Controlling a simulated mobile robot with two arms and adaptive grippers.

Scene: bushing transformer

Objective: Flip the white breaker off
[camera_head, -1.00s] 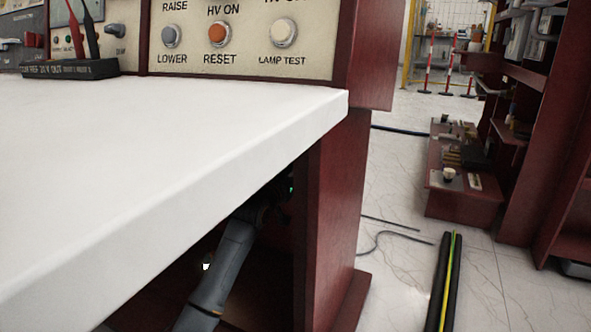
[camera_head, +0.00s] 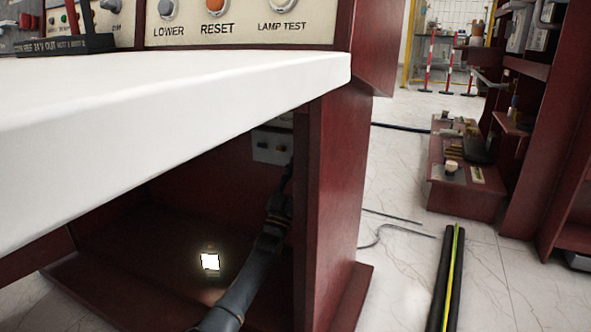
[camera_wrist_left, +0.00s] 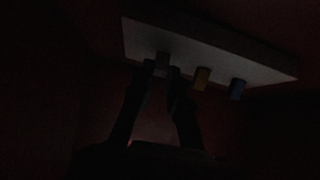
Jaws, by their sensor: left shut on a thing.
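A pale breaker panel (camera_head: 271,146) is mounted under the desk, by the right-hand leg. It also shows, dim and tilted, in the left wrist view (camera_wrist_left: 215,55). There a whitish-grey breaker (camera_wrist_left: 162,58) is the leftmost of its switches, with a yellow breaker (camera_wrist_left: 202,78) and a blue breaker (camera_wrist_left: 237,89) to its right. My left gripper (camera_wrist_left: 161,71) is shut on the whitish-grey breaker, one dark finger on each side. In the head view the desk leg partly hides its tip. The breaker's exact tilt is too dark to tell. My right gripper is not in view.
The white desktop (camera_head: 150,110) overhangs the dark space. A dark red leg (camera_head: 330,190) stands close to the right of my left arm. A bright white square (camera_head: 209,262) glows low under the desk. Black cables (camera_head: 447,280) lie on the floor at right.

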